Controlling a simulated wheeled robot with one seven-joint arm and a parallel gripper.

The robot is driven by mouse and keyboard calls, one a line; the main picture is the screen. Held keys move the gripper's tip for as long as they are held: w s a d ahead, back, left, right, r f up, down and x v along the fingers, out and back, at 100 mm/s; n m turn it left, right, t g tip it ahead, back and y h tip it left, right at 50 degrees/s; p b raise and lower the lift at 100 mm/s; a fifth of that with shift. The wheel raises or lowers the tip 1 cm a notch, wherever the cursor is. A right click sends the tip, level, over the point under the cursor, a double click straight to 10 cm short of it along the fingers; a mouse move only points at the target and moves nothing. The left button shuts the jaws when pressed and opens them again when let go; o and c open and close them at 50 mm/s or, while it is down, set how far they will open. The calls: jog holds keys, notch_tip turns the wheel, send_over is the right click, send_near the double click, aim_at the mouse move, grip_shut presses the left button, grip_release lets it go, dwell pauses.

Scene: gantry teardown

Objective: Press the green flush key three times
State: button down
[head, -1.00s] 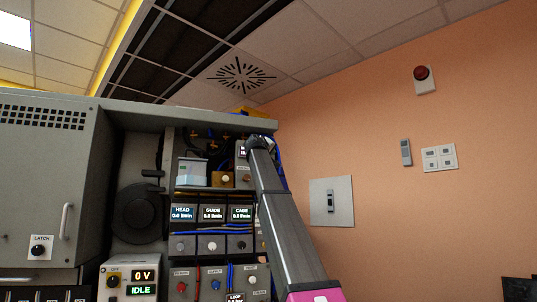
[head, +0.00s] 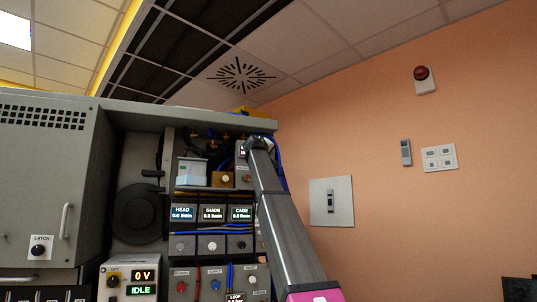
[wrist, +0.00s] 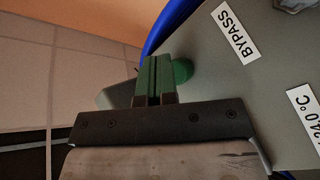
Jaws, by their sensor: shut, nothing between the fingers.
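The green flush key (wrist: 183,72) shows in the wrist view as a rounded green edge on the grey panel, just right of my fingers and partly hidden behind them. My gripper (wrist: 155,62) is shut and empty, its two narrow fingers side by side in front of the key. I cannot tell whether the fingertips touch it. In the head view my gripper (head: 258,141) is at the upper right of the cabinet, and the key is hidden there.
A BYPASS label (wrist: 234,33) and a temperature label (wrist: 304,118) are on the panel. A blue hose (wrist: 168,25) curves close behind my fingers. In the head view, cabinet shelves hold flow displays (head: 211,213) and knobs left of my arm. A wall plate (head: 331,202) is at right.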

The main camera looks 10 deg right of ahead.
jog(key=shift+w+a, duration=0.1)
jog(key=shift+w, duration=0.35)
dwell(0.4)
jog(key=shift+s, duration=0.15)
jog(key=shift+s+d, duration=0.2)
jog(key=shift+s, duration=0.65)
jog(key=shift+s, duration=0.1)
jog(key=shift+s+d, duration=0.2)
jog(key=shift+s, duration=0.75)
jog(key=shift+s+d, duration=0.25)
jog(key=shift+s, duration=0.7)
jog(key=shift+s+d, duration=0.2)
jog(key=shift+s, duration=0.75)
jog(key=w+a, duration=0.1)
jog(key=w, duration=0.5)
jog(key=shift+a, duration=0.15)
dwell(0.9)
dwell(1.5)
